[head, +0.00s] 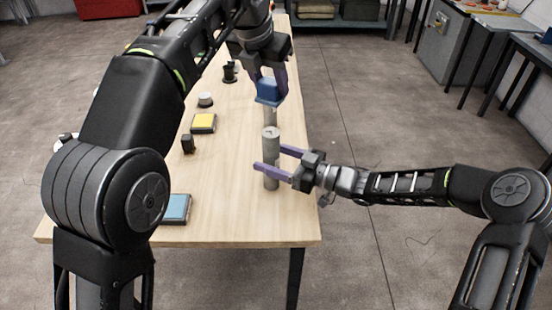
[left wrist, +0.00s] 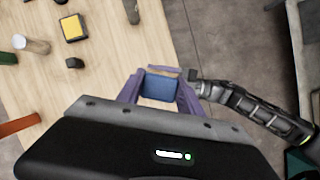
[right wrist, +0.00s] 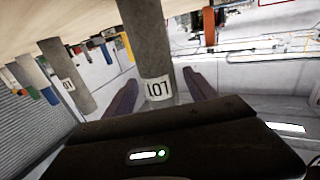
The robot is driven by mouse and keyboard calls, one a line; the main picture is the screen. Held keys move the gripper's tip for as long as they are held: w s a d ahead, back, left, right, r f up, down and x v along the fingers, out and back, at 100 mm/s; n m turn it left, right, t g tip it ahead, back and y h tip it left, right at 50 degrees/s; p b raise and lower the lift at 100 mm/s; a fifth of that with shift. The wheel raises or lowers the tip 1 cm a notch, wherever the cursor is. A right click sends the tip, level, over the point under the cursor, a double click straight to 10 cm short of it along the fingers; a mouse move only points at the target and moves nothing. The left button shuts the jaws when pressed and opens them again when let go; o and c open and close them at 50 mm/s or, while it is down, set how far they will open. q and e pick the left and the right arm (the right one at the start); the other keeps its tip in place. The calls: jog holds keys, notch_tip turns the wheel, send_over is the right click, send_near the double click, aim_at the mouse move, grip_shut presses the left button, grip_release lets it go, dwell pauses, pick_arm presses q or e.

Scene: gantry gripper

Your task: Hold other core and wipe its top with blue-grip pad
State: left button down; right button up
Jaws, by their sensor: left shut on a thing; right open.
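My left gripper (head: 268,98) is shut on the blue-grip pad (head: 267,90). It holds the pad above and behind the near core; the blue grip also shows between the fingers in the left wrist view (left wrist: 160,86). The near core (head: 271,142) is an upright grey cylinder near the table's right edge. My right gripper (head: 270,158) is open, with one finger on each side of this core. In the right wrist view the labelled core (right wrist: 145,45) stands between the spread fingers. A second grey core (head: 270,116) stands behind it, partly hidden under the pad.
The wooden table (head: 235,190) carries a yellow-topped pad (head: 204,122), a light-blue-topped pad (head: 176,208), a small dark block (head: 188,143), a white-topped round piece (head: 205,99) and a dark fitting (head: 229,72). The table's middle front is clear.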

jog(key=shift+c, duration=0.3)
grip_shut()
dwell(0.3)
dwell(0.3)
